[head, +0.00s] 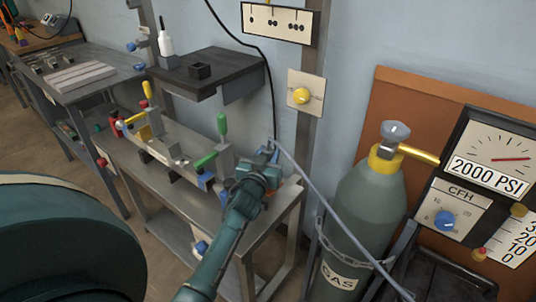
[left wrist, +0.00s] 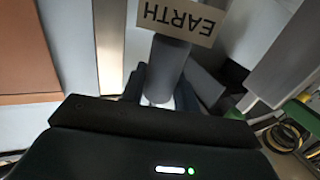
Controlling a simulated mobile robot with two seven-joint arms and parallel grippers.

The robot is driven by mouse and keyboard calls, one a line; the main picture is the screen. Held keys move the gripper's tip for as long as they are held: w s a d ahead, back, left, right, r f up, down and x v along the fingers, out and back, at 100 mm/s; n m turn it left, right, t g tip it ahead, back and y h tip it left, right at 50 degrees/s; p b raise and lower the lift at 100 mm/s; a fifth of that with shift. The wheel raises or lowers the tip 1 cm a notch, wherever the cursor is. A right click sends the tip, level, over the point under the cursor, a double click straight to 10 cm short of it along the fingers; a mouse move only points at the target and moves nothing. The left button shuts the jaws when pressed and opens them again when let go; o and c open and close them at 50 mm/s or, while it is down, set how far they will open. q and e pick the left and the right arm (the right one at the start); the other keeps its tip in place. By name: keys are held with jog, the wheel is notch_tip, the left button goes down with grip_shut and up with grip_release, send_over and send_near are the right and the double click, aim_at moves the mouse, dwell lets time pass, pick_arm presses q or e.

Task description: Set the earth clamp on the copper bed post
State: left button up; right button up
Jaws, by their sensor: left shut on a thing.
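My left gripper (head: 268,155) is at the right end of the metal bench. The label reads upside down there. In the head view the gripper mostly hides the clamp. I cannot clearly make out the copper bed post; the arm and gripper cover part of that bench end. My right gripper is not in view.
The bench (head: 180,205) carries a fixture with green-handled (head: 222,125) and yellow-handled clamps. A grey gas cylinder (head: 360,205) stands to the right. A long grey line (head: 330,205) slants from near the gripper across it. A dark shelf (head: 215,72) is behind the bench.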

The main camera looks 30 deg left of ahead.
pick_arm(q)
jog(key=shift+f+b, duration=0.3)
jog(key=shift+f, duration=0.05)
jog(key=o, duration=0.8)
jog(key=shift+c, duration=0.2)
jog(key=o, duration=0.3)
jog(key=shift+f, duration=0.1)
